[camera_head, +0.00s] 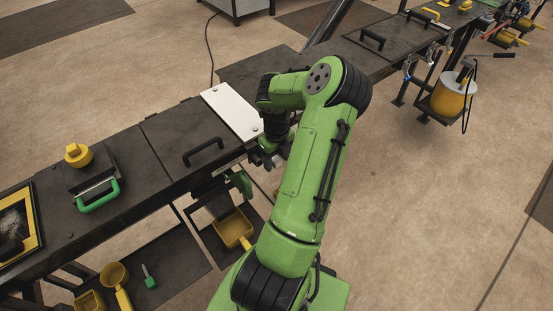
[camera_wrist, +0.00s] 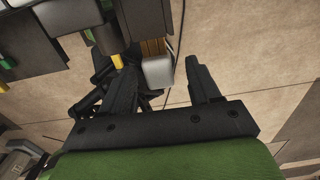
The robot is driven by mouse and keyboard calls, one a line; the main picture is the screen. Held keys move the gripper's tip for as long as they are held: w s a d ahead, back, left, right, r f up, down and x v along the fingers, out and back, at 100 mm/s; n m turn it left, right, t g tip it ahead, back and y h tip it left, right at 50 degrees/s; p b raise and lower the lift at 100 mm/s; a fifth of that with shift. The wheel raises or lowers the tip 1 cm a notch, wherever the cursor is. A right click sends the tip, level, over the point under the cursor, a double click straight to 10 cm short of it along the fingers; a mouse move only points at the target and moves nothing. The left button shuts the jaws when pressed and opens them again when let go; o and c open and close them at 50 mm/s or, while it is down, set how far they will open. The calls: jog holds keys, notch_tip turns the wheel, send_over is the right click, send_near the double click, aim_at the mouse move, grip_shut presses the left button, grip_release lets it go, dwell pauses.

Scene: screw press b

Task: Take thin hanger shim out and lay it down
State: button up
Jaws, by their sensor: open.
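My gripper (camera_wrist: 162,70) is open, its two dark fingers spread apart in the wrist view. A light grey rounded block (camera_wrist: 158,72) shows between the fingers, with a tan-brown layered piece (camera_wrist: 152,47) just beyond it. I cannot tell whether either finger touches them. I cannot pick out the thin hanger shim for certain in either view. In the head view my gripper (camera_head: 263,158) is small and dark, partly hidden by my green arm, beside the front edge of the bench near a white plate (camera_head: 230,108).
The dark bench (camera_head: 130,165) runs diagonally, with a black handle (camera_head: 203,151) and a green handle (camera_head: 98,195) on top. A yellow bin (camera_head: 232,229) and a yellow scoop (camera_head: 114,276) lie lower down. The floor at right is clear.

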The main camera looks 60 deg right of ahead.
grip_shut()
dwell(0.6)
jog(key=shift+s, duration=0.15)
jog(key=shift+s+a, duration=0.35)
jog(key=shift+s, duration=0.25)
jog(key=shift+s+a, duration=0.35)
jog(key=shift+s, duration=0.25)
jog(key=shift+s+a, duration=0.45)
jog(key=shift+s, duration=0.45)
jog(key=shift+s+a, duration=0.45)
jog(key=shift+s, duration=0.4)
